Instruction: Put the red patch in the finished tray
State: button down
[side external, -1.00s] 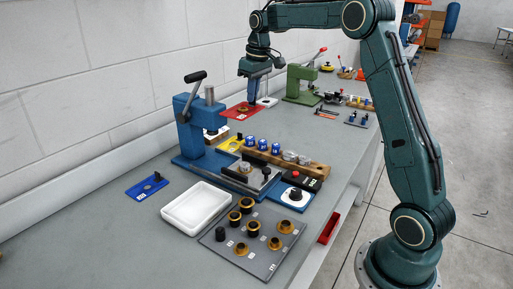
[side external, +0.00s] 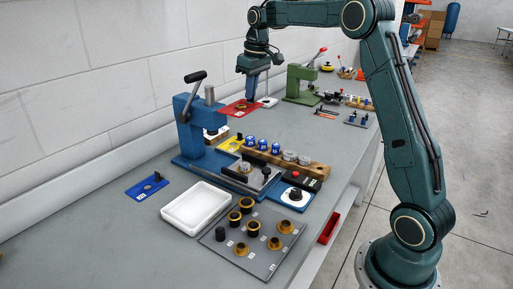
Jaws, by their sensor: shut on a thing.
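The red patch (side external: 236,108) is a flat red plate with a small bronze-coloured round part and a white label on it, behind the blue press. My gripper (side external: 250,92) points down, shut on the red patch near its far right side. The patch appears slightly raised off the bench; the exact contact of the fingertips is too small to see. An empty white tray (side external: 180,223) lies in the front left of the bench, left of the grey plate. No writing on it marks it as the finished tray.
The blue press (side external: 190,130) stands between the red patch and the white tray. A wooden rack (side external: 312,170) with blue and silver parts, a grey plate (side external: 262,268) with several bronze parts, a blue plate (side external: 135,193) and a green press (side external: 300,85) occupy the bench.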

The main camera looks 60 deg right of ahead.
jog(key=w+a+f, duration=0.1)
jog(key=a+f, duration=0.6)
jog(key=a, duration=0.2)
jog(key=w+a+f, duration=0.1)
jog(key=a+f, duration=0.6)
jog(key=a, duration=0.3)
jog(key=shift+a+f, duration=0.25)
jog(key=shift+w+f, duration=0.1)
jog(key=shift+f, duration=0.05)
jog(key=shift+f, duration=4.55)
jog(key=shift+f, duration=0.65)
jog(key=c, duration=1.5)
grip_release()
